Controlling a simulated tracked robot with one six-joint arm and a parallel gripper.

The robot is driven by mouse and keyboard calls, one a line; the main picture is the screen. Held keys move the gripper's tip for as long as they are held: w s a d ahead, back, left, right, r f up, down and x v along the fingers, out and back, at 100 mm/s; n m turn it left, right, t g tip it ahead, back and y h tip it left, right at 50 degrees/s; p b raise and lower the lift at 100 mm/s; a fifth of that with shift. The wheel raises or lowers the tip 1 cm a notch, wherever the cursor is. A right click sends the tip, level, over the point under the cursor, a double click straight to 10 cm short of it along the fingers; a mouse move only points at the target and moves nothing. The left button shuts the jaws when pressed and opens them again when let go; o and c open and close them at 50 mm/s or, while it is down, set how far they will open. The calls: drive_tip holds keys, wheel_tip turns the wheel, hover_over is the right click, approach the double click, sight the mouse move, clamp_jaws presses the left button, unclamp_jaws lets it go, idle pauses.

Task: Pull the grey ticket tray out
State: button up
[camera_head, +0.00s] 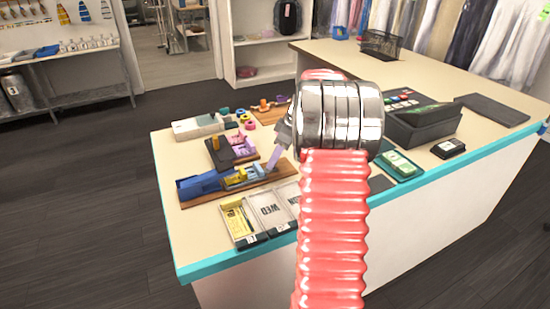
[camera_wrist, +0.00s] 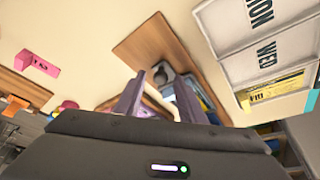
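My gripper (camera_head: 274,158) is above the counter, with its lilac fingers pointing down at the right part of a wooden board (camera_head: 270,177). In the wrist view my gripper (camera_wrist: 160,100) has its two fingers apart, with no object visibly clamped between them. A small grey piece with a round knob, probably part of the grey ticket tray (camera_wrist: 163,76), shows on the board just beyond the fingertips. In the head view I cannot clearly make it out near the fingers. A blue tray (camera_head: 200,186) sits at the board's left, beside a section holding yellow pieces (camera_head: 240,176).
White day-labelled boxes (camera_head: 268,209) stand in front of the board. A dark holder with purple tickets (camera_head: 236,151) stands behind it, with a pale grey box (camera_head: 198,126) farther back.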

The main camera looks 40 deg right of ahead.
clamp_jaws()
idle(0.5)
